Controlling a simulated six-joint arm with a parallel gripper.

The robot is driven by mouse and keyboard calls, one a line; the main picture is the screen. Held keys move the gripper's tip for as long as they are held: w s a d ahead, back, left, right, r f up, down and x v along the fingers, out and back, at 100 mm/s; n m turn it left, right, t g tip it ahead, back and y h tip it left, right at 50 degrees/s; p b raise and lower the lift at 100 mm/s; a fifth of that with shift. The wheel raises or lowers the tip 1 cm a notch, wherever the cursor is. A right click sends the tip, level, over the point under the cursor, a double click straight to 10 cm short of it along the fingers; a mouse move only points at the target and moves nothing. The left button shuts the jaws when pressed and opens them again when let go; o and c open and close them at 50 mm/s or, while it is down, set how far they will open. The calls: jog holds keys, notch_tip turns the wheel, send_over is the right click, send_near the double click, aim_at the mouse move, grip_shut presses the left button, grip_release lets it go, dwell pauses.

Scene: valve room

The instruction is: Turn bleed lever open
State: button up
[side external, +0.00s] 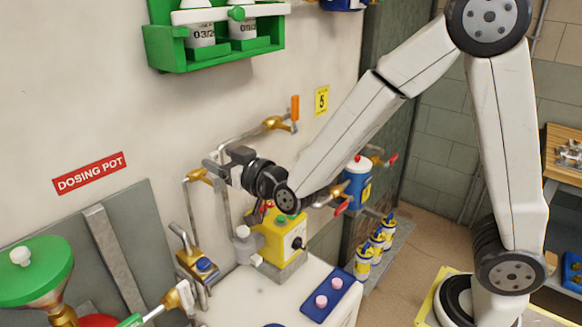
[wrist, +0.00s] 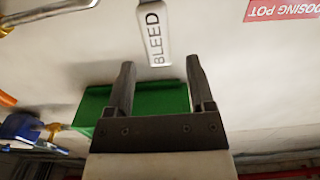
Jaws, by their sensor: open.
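A pale bar with a grey edge, lettered BLEED (wrist: 153,35), shows at the top of the wrist view. I cannot tell whether it is the lever's handle or a tag. My gripper (wrist: 160,76) is open and nothing is held; the bar is beyond the fingertips, roughly in line with the gap between them. In the side view my gripper (side external: 213,168) is near the wall, by a brass fitting (side external: 200,175) on grey pipes. No bar lettered BLEED can be made out there.
An orange-handled valve (side external: 294,108) is on the wall pipe above my gripper. A yellow box (side external: 272,238) with a green button and a black knob is below. A green rack (side external: 165,52) with bottles hangs above. A DOSING POT sign (side external: 89,173) is on the left.

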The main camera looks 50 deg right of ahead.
jog(key=shift+w, duration=1.5)
grip_shut()
dwell(0.4)
